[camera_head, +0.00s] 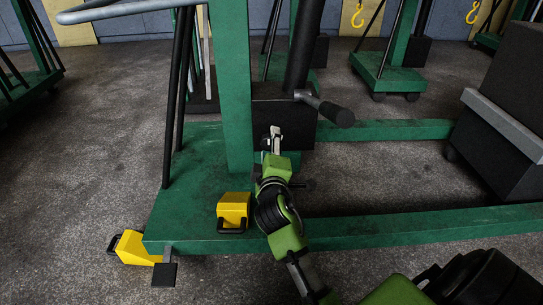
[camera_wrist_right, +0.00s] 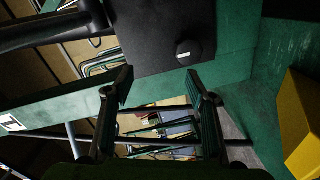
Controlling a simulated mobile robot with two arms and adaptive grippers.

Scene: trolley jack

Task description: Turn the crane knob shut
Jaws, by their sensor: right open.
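The green crane (camera_head: 237,90) stands in the middle of the head view, with a black pump block (camera_head: 296,122) low on its mast. In the right wrist view, a small round black knob (camera_wrist_right: 188,52) with a pale mark sticks out from the face of the black block (camera_wrist_right: 150,30). My right gripper (camera_head: 272,134) is in front of the block in the head view and hides part of it; I cannot pick out the knob there. In the right wrist view my right gripper (camera_wrist_right: 158,82) is open and empty, its fingers apart, with the knob just beyond the right fingertip. My left gripper is not in view.
A black-ended lever (camera_head: 330,112) juts right from above the block. Yellow wedges (camera_head: 234,211) (camera_head: 137,248) sit on and beside the green base. A dark cabinet (camera_head: 505,115) stands at right. More green cranes (camera_head: 388,75) stand behind. Open grey floor (camera_head: 80,150) lies at left.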

